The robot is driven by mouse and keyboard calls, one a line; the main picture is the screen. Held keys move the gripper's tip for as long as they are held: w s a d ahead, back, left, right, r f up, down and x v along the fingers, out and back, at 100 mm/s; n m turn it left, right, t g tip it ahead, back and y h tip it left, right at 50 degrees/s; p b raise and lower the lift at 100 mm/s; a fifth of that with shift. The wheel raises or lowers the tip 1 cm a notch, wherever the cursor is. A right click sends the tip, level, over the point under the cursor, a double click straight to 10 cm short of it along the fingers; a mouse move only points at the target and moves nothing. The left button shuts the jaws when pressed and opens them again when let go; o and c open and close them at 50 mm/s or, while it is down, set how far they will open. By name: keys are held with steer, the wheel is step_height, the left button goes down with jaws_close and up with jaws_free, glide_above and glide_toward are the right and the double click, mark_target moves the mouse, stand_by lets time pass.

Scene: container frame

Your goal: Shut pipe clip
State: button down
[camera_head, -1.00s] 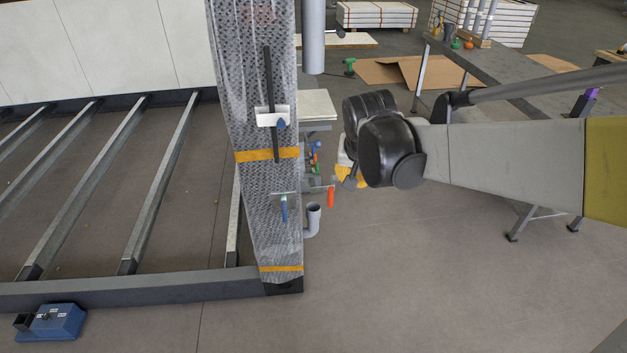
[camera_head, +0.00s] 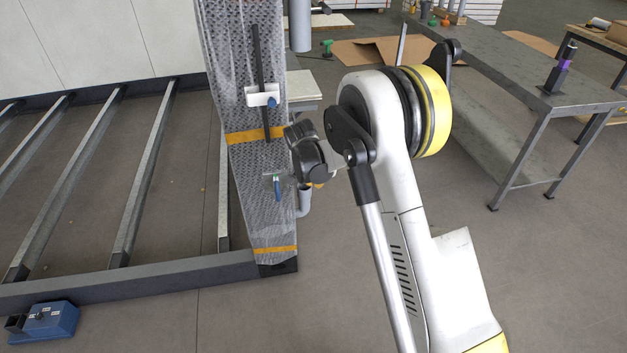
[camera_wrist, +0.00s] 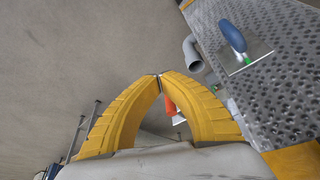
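My gripper (camera_wrist: 159,76) shows in the wrist view as two yellow curved fingers with their tips together, shut, with no object visible between the tips. In the head view it is mostly hidden behind my black wrist, beside the wrapped post. An orange part (camera_wrist: 171,106), perhaps the pipe clip's handle, shows through the gap between the fingers, beyond them; I cannot tell whether they touch. A grey pipe elbow (camera_wrist: 190,54) stands just right of the fingertips; it also shows in the head view (camera_head: 304,203). The clip's body and whether it is open cannot be made out.
The wrapped post (camera_head: 262,215) carries a blue-handled trowel (camera_wrist: 233,38) close to the right of my gripper. A grey upright pipe (camera_head: 299,25) is higher up. A workbench (camera_head: 500,75) stands at right. A blue box (camera_head: 48,321) lies on the floor at left.

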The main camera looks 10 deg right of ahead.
steer(key=w+d+f+b, duration=0.3)
steer(key=w+f, duration=0.1)
steer(key=shift+w, duration=0.4)
steer(key=shift+d, duration=0.1)
steer(key=shift+w+d+n, duration=0.1)
steer(key=shift+d+n, duration=0.2)
steer(key=shift+d, duration=0.05)
steer(key=shift+w, duration=0.1)
